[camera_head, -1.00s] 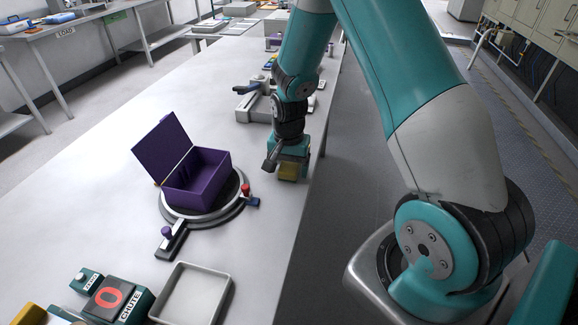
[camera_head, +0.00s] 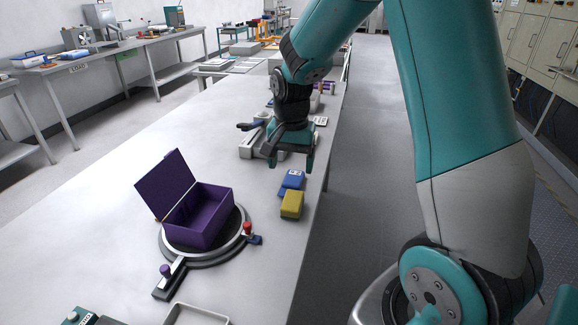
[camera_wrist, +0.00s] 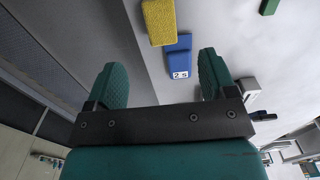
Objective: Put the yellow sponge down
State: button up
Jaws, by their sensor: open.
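The yellow sponge (camera_head: 292,204) rests on the long grey table near its right edge. It touches or nearly touches a blue block (camera_head: 291,181) just behind it. My gripper (camera_head: 290,166) is above the table, higher than the sponge and a little behind it. In the wrist view the two green fingers stand wide apart with nothing between them (camera_wrist: 164,85). The yellow sponge (camera_wrist: 159,21) and the blue block, which bears a "2 5" label (camera_wrist: 180,75), lie beyond the fingertips there.
An open purple box (camera_head: 198,218) stands on a round turntable (camera_head: 243,222) to the left of the sponge. A shallow tray (camera_head: 196,314) is at the near edge of view. The table's left part is clear.

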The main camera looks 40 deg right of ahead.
jog(key=s+a+r+n+y, duration=0.1)
jog(key=s+a+r+n, duration=0.25)
jog(key=a, duration=0.25)
jog(key=s+a+r+n+y, duration=0.1)
jog(key=s+a+r+n, duration=0.25)
jog(key=a, duration=0.25)
jog(key=s+a+r+n+y, duration=0.1)
jog(key=s+a+n, duration=0.3)
jog(key=s, duration=0.3)
jog(key=s+a+r+n+y, duration=0.1)
jog(key=s+a+r+n, duration=0.1)
jog(key=s+a+n, duration=0.3)
jog(key=shift+s+a+r+n, duration=0.2)
jog(key=shift+s+n, duration=0.5)
jog(key=shift+s, duration=0.5)
